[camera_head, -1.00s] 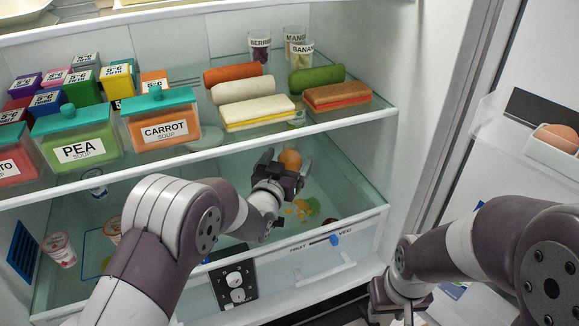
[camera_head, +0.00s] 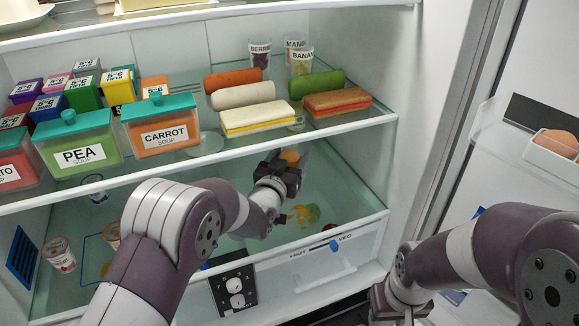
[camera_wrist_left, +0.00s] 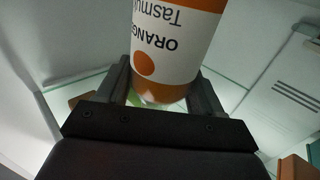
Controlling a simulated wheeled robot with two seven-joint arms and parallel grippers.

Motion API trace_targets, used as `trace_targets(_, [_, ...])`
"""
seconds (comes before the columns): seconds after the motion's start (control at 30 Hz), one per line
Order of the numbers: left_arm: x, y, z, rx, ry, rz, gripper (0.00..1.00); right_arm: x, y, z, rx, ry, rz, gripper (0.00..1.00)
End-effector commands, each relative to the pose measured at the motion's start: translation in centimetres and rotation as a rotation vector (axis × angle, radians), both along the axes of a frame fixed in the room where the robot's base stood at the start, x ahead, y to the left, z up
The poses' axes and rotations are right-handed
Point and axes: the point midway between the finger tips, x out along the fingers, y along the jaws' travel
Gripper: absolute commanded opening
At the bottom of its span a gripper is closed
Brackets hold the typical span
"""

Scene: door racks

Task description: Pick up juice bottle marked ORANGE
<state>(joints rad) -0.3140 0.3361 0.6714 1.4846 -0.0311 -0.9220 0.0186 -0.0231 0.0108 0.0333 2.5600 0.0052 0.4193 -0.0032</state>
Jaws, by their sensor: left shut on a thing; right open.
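The juice bottle marked ORANGE (camera_wrist_left: 178,45) fills the upper middle of the left wrist view, its label upside down there. My left gripper (camera_wrist_left: 163,85) is shut on it, with one finger on each side. In the head view my left gripper (camera_head: 281,170) is inside the fridge's lower compartment, below the shelf with the sandwiches. Only an orange bit of the bottle (camera_head: 290,157) shows above the fingers there; the rest is hidden. My right gripper (camera_head: 400,302) is low at the right, outside the fridge, and open; its fingers are partly cut off.
The shelf edge (camera_head: 215,157) runs just above my left gripper. Soup containers (camera_head: 77,146), sandwiches (camera_head: 338,102) and rolls stand on that shelf. The drawer front (camera_head: 325,250) lies below, and a cup (camera_head: 60,255) stands at lower left. The open door (camera_head: 500,155) is at right.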

Motion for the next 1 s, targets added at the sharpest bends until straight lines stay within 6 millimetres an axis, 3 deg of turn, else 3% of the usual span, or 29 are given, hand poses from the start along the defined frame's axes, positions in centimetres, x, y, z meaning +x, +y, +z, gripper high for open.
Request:
trace_targets(0.17, [-0.4,0.1,2.1,-0.002,-0.005,0.000,0.21,0.0,0.0,-1.3,0.000,0.000,0.000,0.43])
trace_targets(0.37, [-4.9,1.7,1.8,-0.001,-0.004,0.000,0.21,0.0,0.0,-2.9,0.000,0.000,0.000,0.43])
trace_targets(0.7, [-14.4,5.1,1.9,-0.002,-0.005,0.000,0.21,0.0,0.0,-5.4,0.000,0.000,0.000,0.43])
trace_targets(1.0, [-17.0,6.0,2.1,-0.001,-0.002,0.000,0.21,0.0,0.0,-5.2,0.000,0.000,0.000,0.43])
